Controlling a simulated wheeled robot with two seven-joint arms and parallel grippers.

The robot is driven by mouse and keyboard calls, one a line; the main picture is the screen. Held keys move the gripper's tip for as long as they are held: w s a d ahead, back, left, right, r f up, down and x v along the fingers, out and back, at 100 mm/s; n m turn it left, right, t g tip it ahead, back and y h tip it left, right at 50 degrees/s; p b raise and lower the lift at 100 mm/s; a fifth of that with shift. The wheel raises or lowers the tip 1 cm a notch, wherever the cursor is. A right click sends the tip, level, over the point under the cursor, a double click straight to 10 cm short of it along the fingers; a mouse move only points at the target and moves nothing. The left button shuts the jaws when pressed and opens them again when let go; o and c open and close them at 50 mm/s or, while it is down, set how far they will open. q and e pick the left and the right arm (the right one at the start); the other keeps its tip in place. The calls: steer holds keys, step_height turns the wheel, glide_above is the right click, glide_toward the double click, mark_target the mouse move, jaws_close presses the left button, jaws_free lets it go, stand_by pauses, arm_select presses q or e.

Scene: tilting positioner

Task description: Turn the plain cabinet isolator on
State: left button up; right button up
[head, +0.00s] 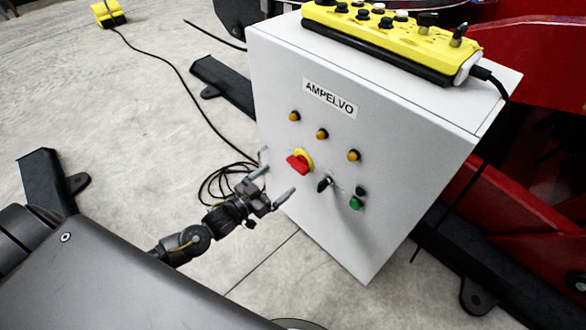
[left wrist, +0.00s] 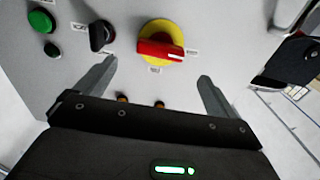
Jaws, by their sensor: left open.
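The plain cabinet (head: 345,225) is a white box with an "AMPELVO" label. Its isolator is a red handle (head: 298,164) on a yellow round plate, on the left of the front face. In the left wrist view the isolator (left wrist: 160,48) sits at top centre, its red handle lying roughly sideways across the yellow disc. My left gripper (head: 275,186) is open and empty, close in front of the cabinet, just below and left of the isolator. In the left wrist view its fingers (left wrist: 153,85) are spread on either side of the isolator, apart from it. My right gripper is not in view.
Beside the isolator are a black selector switch (head: 324,184), a green button (head: 355,203) and orange lamps (head: 322,134). A yellow control pendant (head: 390,38) lies on the cabinet top. Black cables (head: 215,183) coil on the floor behind my left gripper. Red machinery (head: 530,190) stands at right.

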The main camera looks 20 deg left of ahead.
mark_target(294, 167)
arm_select(q)
steer(key=x, duration=0.7)
steer(key=shift+w, duration=0.4)
steer(key=c, duration=1)
